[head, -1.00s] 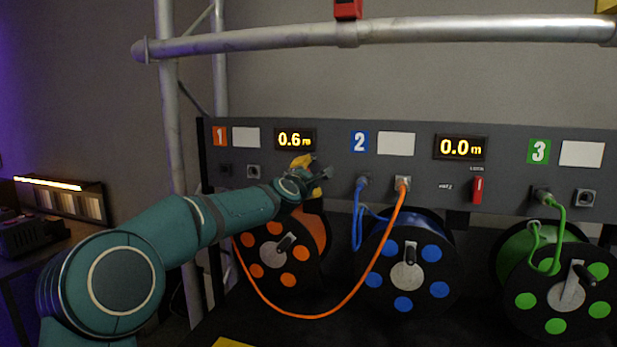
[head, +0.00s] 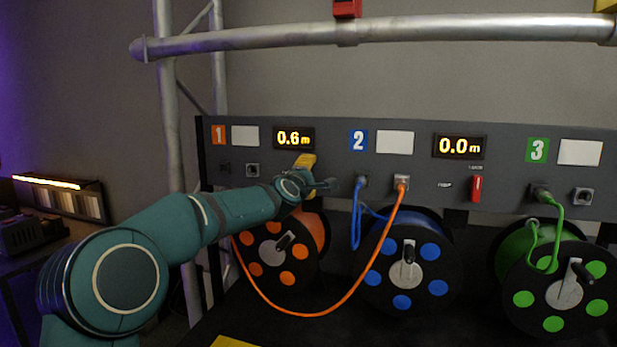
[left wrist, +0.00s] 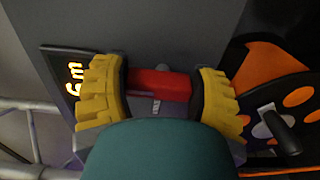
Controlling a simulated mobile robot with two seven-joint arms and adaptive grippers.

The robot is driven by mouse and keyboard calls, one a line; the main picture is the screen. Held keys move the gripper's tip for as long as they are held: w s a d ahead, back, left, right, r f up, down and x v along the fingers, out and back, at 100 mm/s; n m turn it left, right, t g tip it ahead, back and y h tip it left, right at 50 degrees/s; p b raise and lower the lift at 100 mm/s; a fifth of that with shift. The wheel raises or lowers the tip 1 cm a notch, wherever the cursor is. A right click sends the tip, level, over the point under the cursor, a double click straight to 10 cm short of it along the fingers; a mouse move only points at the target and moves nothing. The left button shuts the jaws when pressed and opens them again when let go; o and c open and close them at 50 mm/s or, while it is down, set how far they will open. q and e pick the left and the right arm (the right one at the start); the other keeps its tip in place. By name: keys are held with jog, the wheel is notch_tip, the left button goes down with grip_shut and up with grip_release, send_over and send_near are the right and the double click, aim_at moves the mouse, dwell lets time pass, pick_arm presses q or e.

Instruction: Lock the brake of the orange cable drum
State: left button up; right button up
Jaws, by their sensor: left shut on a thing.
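The orange cable drum (head: 278,250) hangs under panel section 1 in the head view; its orange discs and crank also show at the right of the left wrist view (left wrist: 285,125). A red brake handle (left wrist: 160,84) on the panel lies between the yellow fingers of my left gripper (left wrist: 163,88), which is shut on it. In the wrist view the handle runs left to right, along the panel's vertical, with a small unreadable label below it. In the head view my left gripper (head: 316,178) hides this handle. My right gripper is out of view.
An orange cable (head: 335,309) loops from the orange drum to a socket in section 2. The blue drum (head: 408,262) and green drum (head: 560,285) hang to the right. Another red brake handle (head: 477,189) stands upright in section 2. A display (head: 294,138) reads 0.6 m.

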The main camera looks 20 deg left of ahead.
pick_arm(q)
jog(key=shift+f, duration=0.25)
jog(key=o, duration=0.9)
jog(key=shift+c, duration=0.2)
jog(key=o, duration=0.4)
jog(key=shift+r, duration=0.15)
jog(key=shift+c, duration=0.2)
jog(key=shift+s, duration=0.1)
jog(key=s, duration=1.2)
jog(key=shift+a, duration=0.2)
